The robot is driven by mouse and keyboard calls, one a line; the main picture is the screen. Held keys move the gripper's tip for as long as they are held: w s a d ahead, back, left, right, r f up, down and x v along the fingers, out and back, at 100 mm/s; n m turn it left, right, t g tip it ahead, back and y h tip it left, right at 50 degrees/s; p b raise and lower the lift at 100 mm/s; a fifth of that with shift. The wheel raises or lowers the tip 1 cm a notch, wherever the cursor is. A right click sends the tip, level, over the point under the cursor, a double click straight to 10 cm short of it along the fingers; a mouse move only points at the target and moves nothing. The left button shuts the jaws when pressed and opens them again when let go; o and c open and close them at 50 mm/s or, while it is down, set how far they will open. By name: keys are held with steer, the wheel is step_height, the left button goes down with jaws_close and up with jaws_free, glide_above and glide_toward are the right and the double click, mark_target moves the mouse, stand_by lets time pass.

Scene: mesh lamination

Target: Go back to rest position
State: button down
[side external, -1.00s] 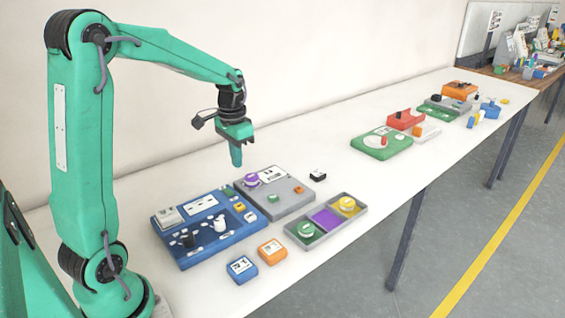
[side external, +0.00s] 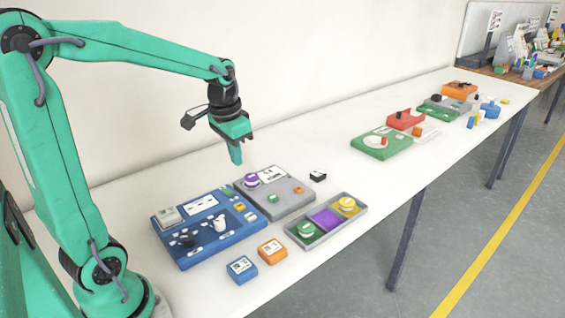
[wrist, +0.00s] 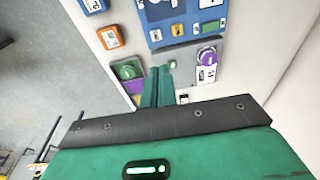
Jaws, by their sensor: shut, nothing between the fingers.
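My gripper (side external: 236,153) is shut and empty. It hangs in the air above the back edge of the grey panel (side external: 290,203), pointing down, clear of everything on the table. In the wrist view its closed fingers (wrist: 158,88) point toward the boards below. The grey panel carries a purple round knob (side external: 252,180). The blue panel (side external: 205,252) with black and white knobs lies to its left.
A grey tray (side external: 313,243) with green, purple and yellow compartments lies in front. A blue block (side external: 241,269), an orange block (side external: 271,251) and a small black block (side external: 317,176) lie nearby. Other boards, including a green one (side external: 370,150), stand farther along the white table (side external: 330,130).

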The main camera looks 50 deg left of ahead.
steer(key=s+d+r+t, duration=0.3)
steer(key=s+d+t, duration=0.1)
steer(key=s+d, duration=0.6)
steer(key=shift+s+r, duration=0.15)
steer(key=shift+s, duration=0.9)
